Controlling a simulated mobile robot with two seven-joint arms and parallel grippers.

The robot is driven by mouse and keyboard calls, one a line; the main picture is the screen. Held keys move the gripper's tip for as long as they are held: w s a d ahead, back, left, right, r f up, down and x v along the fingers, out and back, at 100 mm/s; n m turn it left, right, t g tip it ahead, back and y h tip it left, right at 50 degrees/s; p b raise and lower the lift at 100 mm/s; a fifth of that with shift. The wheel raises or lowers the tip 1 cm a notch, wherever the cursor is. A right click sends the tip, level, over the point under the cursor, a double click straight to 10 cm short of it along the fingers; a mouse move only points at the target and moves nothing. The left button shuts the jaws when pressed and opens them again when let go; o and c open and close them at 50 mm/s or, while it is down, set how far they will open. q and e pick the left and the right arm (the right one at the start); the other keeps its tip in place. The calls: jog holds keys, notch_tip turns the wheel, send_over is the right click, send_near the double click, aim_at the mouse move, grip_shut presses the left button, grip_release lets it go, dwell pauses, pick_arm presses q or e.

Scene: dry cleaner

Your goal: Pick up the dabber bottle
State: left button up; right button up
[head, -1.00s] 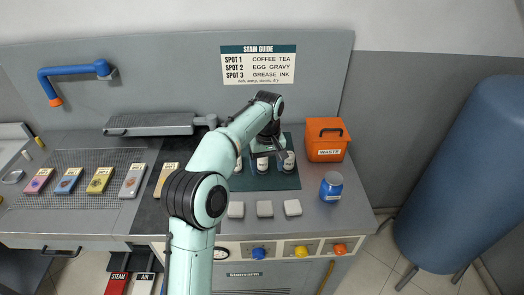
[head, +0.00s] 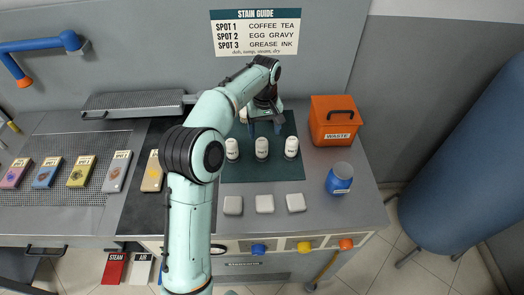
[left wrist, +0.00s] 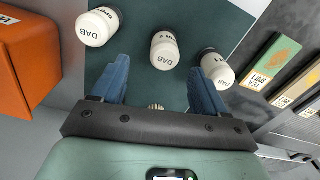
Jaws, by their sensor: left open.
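Three white-capped dabber bottles stand in a row on a dark green mat (head: 245,174): left (head: 232,148), middle (head: 262,148) and right (head: 291,147). My left gripper (head: 265,127) is open and empty, low behind the row near the middle bottle. In the left wrist view, its blue fingers (left wrist: 160,64) point towards the bottles, with the middle bottle (left wrist: 165,50) in line with the gap. Another bottle (left wrist: 98,27) is at the upper left, and one (left wrist: 216,67) is partly hidden by the right finger. My right gripper is out of view.
An orange waste box (head: 334,122) and a blue jar (head: 340,179) stand right of the mat. Several grey blocks, one here (head: 264,203), lie in front. Labelled coloured pieces, one here (head: 81,171), lie on the left.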

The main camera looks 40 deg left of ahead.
aim_at(262, 141)
pick_arm(q)
notch_tip(262, 141, down, 3)
jog(key=shift+s+a+f, duration=0.1)
jog(key=shift+s, duration=0.05)
jog(key=shift+f, duration=0.45)
jog(key=f, duration=0.1)
jog(key=f+b, duration=0.1)
jog(key=f, duration=0.1)
jog(key=shift+s+a+f, duration=0.15)
jog(key=shift+s+f, duration=0.05)
jog(key=shift+f, duration=0.75)
jog(key=shift+w+r, duration=0.1)
jog(key=c, duration=1.2)
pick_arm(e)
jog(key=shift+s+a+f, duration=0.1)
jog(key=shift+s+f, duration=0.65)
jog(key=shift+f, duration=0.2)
